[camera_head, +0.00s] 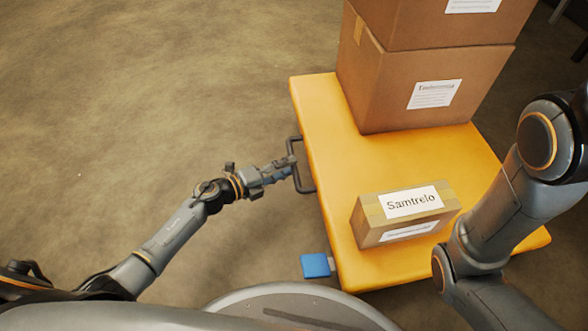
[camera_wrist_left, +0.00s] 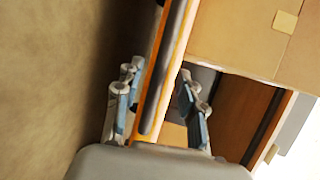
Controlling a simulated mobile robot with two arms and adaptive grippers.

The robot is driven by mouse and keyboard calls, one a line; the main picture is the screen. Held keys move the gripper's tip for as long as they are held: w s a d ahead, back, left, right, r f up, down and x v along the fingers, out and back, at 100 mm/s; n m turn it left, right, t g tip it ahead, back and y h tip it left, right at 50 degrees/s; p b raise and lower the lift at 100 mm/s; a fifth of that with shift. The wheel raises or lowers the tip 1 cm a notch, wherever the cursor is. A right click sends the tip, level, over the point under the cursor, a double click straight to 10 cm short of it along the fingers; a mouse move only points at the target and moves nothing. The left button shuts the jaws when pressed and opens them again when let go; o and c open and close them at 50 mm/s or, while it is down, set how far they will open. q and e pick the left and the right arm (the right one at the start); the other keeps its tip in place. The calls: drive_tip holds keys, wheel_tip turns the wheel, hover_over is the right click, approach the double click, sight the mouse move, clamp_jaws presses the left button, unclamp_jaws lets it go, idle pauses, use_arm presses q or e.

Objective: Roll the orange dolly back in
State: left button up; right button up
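The orange dolly (camera_head: 345,160) has a flat deck and stands on the floor in the head view, at a slant. A dark handle (camera_head: 301,178) sticks out from its left edge; it also shows as a dark bar (camera_wrist_left: 165,75) in the left wrist view. My left gripper (camera_head: 287,168) is at this handle. In the left wrist view its two fingers (camera_wrist_left: 158,105) stand wide apart, with the bar running between them and no clear grip on it. My right arm crosses the right side of the head view; its gripper is out of view.
Two large cardboard boxes (camera_head: 385,85) are stacked at the dolly's far end. A small box labelled "Samtrelo" (camera_head: 370,227) lies near its front. A blue square pad (camera_head: 316,265) juts out by the dolly's near left corner. The floor (camera_head: 150,120) to the left is clear.

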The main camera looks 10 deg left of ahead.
use_arm(q)
drive_tip(key=shift+b+x, duration=0.45)
drive_tip(key=shift+x, duration=1.05)
drive_tip(key=shift+c, duration=0.2)
clamp_jaws()
